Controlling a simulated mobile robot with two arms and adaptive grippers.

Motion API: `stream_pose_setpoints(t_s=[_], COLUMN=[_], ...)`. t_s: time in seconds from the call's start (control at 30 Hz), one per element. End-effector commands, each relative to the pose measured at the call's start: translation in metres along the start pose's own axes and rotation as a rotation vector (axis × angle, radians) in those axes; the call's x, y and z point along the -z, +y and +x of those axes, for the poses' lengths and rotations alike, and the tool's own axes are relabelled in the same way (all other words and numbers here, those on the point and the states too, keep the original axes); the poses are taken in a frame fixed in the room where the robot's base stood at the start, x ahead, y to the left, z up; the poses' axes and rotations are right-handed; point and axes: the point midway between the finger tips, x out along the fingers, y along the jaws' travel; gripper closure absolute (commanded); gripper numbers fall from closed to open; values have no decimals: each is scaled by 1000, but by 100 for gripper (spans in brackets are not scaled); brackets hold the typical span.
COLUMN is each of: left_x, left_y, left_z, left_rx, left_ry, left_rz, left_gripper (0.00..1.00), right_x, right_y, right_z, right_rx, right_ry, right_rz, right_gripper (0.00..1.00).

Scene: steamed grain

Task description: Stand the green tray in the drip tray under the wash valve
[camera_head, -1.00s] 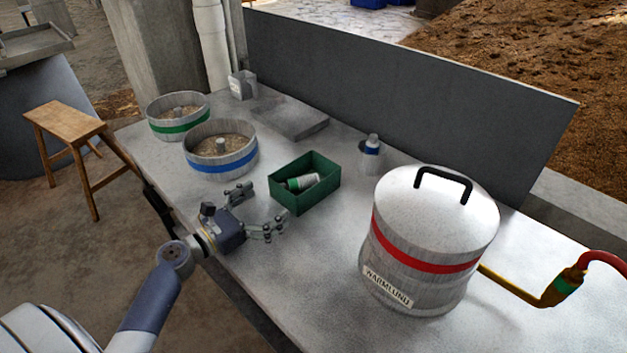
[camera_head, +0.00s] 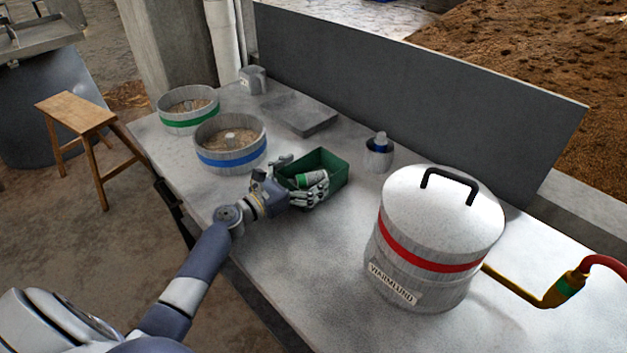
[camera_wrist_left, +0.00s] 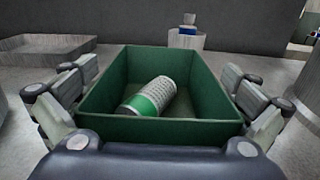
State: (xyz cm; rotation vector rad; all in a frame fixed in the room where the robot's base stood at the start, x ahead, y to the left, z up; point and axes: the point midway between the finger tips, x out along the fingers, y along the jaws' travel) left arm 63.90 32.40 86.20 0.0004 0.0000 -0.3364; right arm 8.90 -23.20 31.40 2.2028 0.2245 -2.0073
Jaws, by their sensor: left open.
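The green tray (camera_head: 337,162) is an open box on the grey table, with a green-and-white cylinder (camera_head: 312,178) lying inside it. My left gripper (camera_head: 302,180) is at the tray's near left end. In the left wrist view the tray (camera_wrist_left: 140,130) sits between my open fingers, one pair on each side; I cannot tell whether they touch its walls. A shallow metal tray (camera_head: 50,46) on a grey drum stands at the far left with a small fitting over it; it may be the drip tray under the wash valve. My right gripper is not in view.
Grain tubs with a green band (camera_head: 187,118) and a blue band (camera_head: 231,160) stand to the left. A lidded pot (camera_head: 440,225) with a red band stands right. A wooden stool (camera_head: 75,112) is on the floor.

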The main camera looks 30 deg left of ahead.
Motion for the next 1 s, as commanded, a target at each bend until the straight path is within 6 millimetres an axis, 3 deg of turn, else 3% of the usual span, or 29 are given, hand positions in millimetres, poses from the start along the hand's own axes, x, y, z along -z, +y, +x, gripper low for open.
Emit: stream_pose_setpoints(t_s=[0.13, 0.33, 0.4, 0.73, 1.0], left_x=[1, 1, -2, -5, -28], left_y=[0, 0, 0, 0, 0], left_z=[0, 0, 0, 0, 0], left_rx=[0, 0, -1, 0, 0], left_ry=[1, 1, -3, -3, -3], left_rz=[0, -1, 0, 1, 3], left_gripper=[0, 43, 51, 51, 51], right_x=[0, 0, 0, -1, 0], right_y=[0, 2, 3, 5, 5], right_z=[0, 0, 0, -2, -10], right_rx=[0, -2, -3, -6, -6], right_ry=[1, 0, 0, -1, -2], right_rz=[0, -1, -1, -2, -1], right_gripper=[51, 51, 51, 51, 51])
